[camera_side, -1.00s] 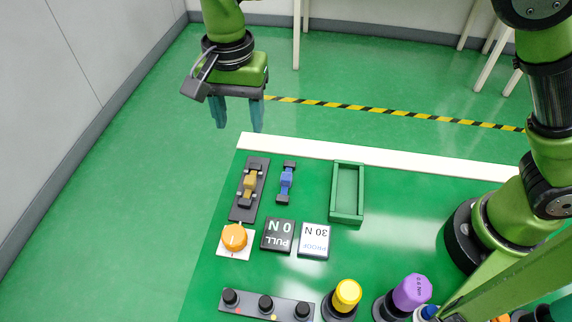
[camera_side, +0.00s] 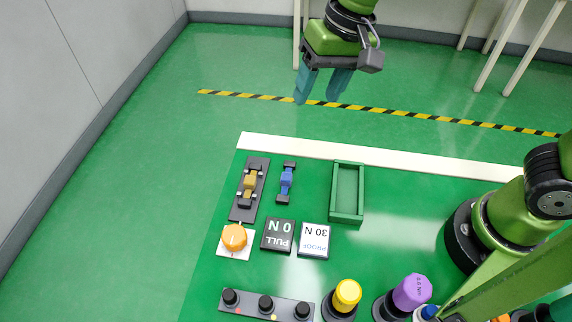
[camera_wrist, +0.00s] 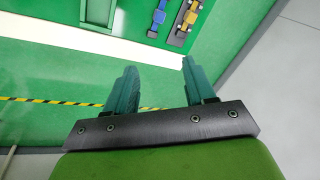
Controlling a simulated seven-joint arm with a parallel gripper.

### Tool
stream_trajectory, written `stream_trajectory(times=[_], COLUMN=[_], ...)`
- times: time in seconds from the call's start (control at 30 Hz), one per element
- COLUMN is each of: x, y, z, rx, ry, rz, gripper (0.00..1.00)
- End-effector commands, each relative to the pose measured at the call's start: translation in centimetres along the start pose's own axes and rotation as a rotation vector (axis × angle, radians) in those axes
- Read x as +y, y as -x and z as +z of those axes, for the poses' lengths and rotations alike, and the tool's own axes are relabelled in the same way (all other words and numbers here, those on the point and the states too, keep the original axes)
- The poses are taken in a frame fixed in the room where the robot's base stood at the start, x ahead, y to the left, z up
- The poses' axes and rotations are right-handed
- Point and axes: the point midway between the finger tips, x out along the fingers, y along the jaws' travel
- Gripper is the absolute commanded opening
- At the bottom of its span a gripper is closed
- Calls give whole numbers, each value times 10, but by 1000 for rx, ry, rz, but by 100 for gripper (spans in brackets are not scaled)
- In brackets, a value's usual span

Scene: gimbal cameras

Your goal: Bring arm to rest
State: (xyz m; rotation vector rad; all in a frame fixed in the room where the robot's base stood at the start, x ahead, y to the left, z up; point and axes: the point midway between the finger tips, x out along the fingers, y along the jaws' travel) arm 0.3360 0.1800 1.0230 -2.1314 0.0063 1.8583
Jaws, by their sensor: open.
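My gripper (camera_side: 320,86) has two teal fingers, apart and empty. In the side view it hangs in the air beyond the white far edge of the green table, towards the top middle. In the wrist view my gripper (camera_wrist: 160,82) also shows open, with nothing between the fingers. My arm reaches in from the right; part of it is out of the side view at the top.
The green table (camera_side: 400,200) carries a yellow connector (camera_side: 250,183), a blue connector (camera_side: 286,182), a green tray (camera_side: 347,192), an orange knob (camera_side: 234,237), two labelled blocks, and yellow (camera_side: 347,295) and purple (camera_side: 411,292) knobs. The air around my gripper is clear.

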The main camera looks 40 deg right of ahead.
Motion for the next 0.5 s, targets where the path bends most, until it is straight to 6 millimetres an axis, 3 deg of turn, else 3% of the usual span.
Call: stream_trajectory(times=[0.1,0.3,0.5], x=[46,109,144], y=[26,49,63], z=[13,42,61], rx=[91,265,393], ry=[35,43,-36], rz=[-60,-106,-115], gripper=[54,54,54])
